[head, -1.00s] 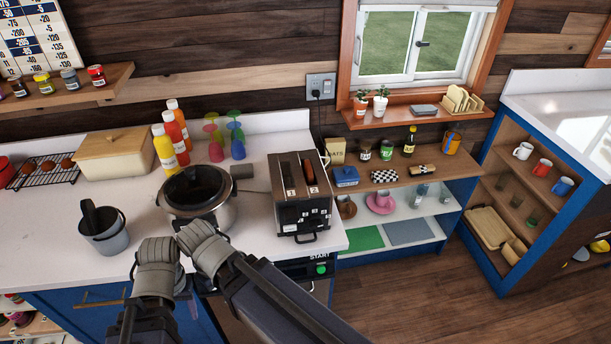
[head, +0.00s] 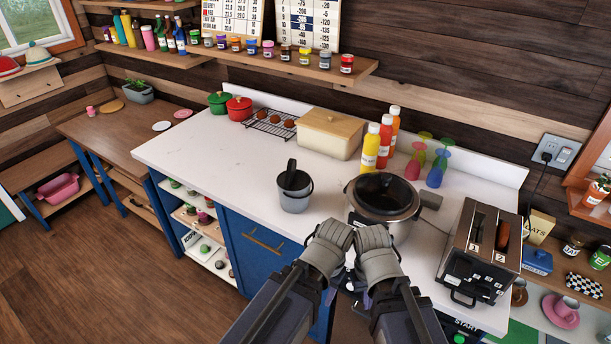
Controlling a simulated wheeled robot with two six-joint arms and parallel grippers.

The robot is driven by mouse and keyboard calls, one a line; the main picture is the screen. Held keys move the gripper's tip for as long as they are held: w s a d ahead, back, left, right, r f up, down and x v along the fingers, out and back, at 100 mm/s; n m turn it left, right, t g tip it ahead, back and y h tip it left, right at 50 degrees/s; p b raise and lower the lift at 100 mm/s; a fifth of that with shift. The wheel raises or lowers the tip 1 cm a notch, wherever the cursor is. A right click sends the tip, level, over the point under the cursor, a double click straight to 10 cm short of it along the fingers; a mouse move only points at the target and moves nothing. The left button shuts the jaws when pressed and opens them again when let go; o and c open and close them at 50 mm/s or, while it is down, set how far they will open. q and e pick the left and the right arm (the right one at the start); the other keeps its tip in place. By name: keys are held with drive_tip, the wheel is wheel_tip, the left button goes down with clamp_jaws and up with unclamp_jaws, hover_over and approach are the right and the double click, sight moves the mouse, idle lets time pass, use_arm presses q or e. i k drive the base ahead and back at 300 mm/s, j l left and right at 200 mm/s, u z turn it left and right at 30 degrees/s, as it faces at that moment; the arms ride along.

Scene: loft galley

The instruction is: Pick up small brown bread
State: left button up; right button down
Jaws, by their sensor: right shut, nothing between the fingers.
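Several small brown bread rolls (head: 289,122) lie on a dark wire rack (head: 268,128) at the back of the white counter, left of a cream bread box. My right gripper (head: 372,232) is shut and empty in front of the round steel cooker, well short of the rack. My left gripper (head: 334,230) is beside it, close to the counter's front edge; its fingertips are too bunched to tell open from shut. A toaster (head: 482,245) stands at the right with something reddish-brown in a slot.
A steel cooker (head: 382,200) and a grey bucket (head: 295,192) stand on the counter (head: 215,150). The cream bread box (head: 329,134), red pot (head: 239,108) and green pot (head: 219,102) flank the rack. Sauce bottles (head: 371,147) stand behind the cooker. The counter's left part is clear.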

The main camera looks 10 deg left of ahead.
sight(503, 232)
drive_tip(key=z, duration=1.85)
drive_tip(key=k+l+z, duration=0.2)
drive_tip(key=k+z, duration=0.25)
drive_tip(key=k+l, duration=0.25)
drive_tip(key=i+j, duration=0.3)
drive_tip(key=j, duration=0.25)
